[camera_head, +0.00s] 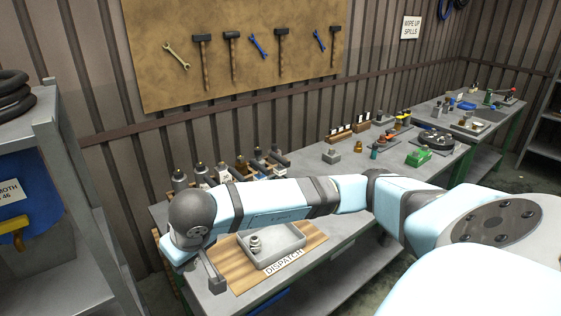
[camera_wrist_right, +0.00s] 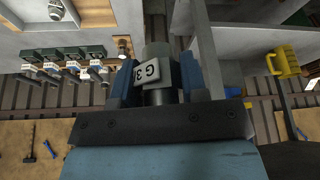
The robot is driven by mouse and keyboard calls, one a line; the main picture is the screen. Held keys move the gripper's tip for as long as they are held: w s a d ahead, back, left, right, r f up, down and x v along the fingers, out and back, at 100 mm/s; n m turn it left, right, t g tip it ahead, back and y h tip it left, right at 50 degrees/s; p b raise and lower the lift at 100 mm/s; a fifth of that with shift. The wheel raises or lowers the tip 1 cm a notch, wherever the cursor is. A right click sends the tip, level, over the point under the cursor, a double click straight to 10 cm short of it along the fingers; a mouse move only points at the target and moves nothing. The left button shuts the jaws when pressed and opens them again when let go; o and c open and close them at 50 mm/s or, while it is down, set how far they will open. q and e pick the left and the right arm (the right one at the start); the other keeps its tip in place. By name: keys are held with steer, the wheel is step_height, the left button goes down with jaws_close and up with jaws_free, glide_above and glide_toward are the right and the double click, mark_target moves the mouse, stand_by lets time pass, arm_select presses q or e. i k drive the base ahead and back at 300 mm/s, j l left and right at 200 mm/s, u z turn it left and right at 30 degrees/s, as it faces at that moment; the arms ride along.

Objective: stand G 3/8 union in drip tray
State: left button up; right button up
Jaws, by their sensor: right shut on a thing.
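My right gripper (camera_wrist_right: 157,72) is shut on the G 3/8 union (camera_wrist_right: 158,52), a grey metal piece between the blue fingers. Its white tag (camera_wrist_right: 148,73) reads "G 3", with the rest cut off. In the head view my right arm reaches across the bench to the left, and its wrist hides the gripper and union. The grey drip tray (camera_head: 291,248) lies on a wooden board to the right of that wrist. A metal fitting (camera_head: 256,246) stands inside the tray at its left side. My left gripper is not in view.
The board has a "DISPATCH" label (camera_head: 284,262). Bottles and fittings (camera_head: 222,172) stand in a row behind my arm. A green part (camera_head: 418,158) and other small parts lie farther right. A grey shelf (camera_head: 62,180) stands at left. The tray's right half looks empty.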

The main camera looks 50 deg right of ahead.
mark_target(279, 238)
steer(key=l, duration=1.35)
